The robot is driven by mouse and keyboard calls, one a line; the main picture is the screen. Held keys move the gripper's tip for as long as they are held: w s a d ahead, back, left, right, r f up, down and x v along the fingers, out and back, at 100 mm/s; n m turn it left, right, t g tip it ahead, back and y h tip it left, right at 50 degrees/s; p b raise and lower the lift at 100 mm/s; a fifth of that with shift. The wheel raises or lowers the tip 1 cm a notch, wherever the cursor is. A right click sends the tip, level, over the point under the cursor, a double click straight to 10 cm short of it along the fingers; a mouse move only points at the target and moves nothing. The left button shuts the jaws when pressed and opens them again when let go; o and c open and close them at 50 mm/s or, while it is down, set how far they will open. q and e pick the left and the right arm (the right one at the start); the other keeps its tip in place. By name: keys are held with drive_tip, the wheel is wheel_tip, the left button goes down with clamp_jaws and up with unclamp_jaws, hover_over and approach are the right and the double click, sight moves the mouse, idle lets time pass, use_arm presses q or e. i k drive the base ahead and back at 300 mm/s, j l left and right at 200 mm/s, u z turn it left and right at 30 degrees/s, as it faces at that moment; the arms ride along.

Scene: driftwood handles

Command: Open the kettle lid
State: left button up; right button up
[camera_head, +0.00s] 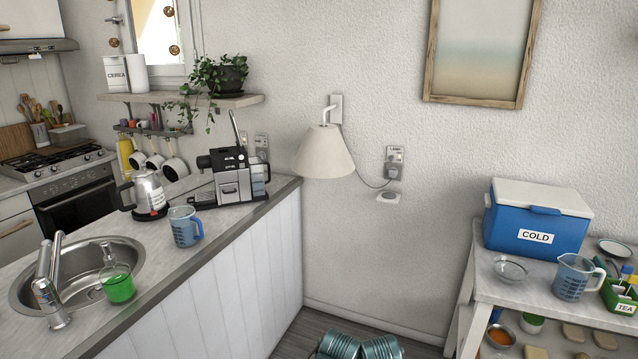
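The kettle (148,192) is silver with a dark handle on its left side. It stands upright on a black base on the left counter, between the sink and the coffee machine. Its lid at the top looks closed, though it is small in this view. Neither of my grippers is in view, and nothing touches the kettle.
A blue measuring jug (184,227) stands in front of the kettle, and a coffee machine (234,180) to its right. The sink (30,292), tap (47,285) and green soap bottle (118,284) are nearer. A lamp (325,153) hangs on the wall.

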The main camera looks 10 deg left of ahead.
sight(140, 173)
drive_tip(key=i+u, duration=0.2)
drive_tip(key=i, duration=0.25)
drive_tip(key=i+l+u, duration=0.15)
drive_tip(key=i, duration=0.35)
drive_tip(key=i+l+u, duration=0.2)
drive_tip(key=i, duration=0.25)
drive_tip(key=i+l+u, duration=0.95)
drive_tip(key=i, duration=0.1)
